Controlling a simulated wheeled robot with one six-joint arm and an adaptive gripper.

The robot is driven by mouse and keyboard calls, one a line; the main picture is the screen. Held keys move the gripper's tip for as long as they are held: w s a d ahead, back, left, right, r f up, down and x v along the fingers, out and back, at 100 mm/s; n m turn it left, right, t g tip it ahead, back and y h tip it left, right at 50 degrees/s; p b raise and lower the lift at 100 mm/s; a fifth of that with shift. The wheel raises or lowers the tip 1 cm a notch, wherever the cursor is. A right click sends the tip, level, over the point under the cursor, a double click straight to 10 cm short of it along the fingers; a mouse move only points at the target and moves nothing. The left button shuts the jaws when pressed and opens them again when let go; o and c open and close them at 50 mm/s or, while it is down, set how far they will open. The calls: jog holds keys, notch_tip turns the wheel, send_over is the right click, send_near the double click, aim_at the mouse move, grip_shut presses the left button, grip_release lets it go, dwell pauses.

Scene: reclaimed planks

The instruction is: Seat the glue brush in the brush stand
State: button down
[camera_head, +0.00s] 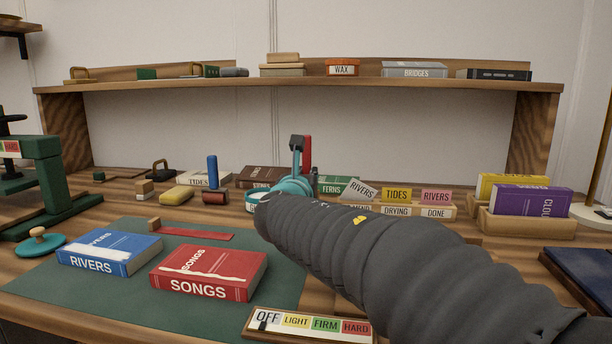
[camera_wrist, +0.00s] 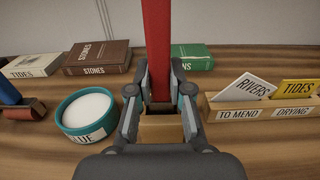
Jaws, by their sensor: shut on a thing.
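The glue brush shows as a flat red handle (camera_wrist: 159,50) standing upright in the wrist view. It also shows in the head view (camera_head: 307,150), behind my gripper. My gripper (camera_wrist: 160,95) is shut on the handle, one finger on each side. The brush stand, a small wooden block (camera_wrist: 160,129), lies right under the gripper in the wrist view, with a dark opening at its top. The brush's lower end is at or over this opening; I cannot tell how deep it sits. In the head view my arm hides the stand.
A teal glue pot (camera_wrist: 72,126) with white glue stands close left of the stand. A card holder (camera_wrist: 240,113) with labelled cards is close right. Books (camera_wrist: 97,57) lie behind. On the green mat (camera_head: 100,295) lie a blue book (camera_head: 110,252) and a red book (camera_head: 208,272).

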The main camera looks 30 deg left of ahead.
jog(key=shift+f+b, duration=0.55)
jog(key=shift+f, duration=0.15)
jog(key=c, duration=1)
grip_release()
jog(key=v, duration=1.2)
jog(key=shift+r, duration=0.1)
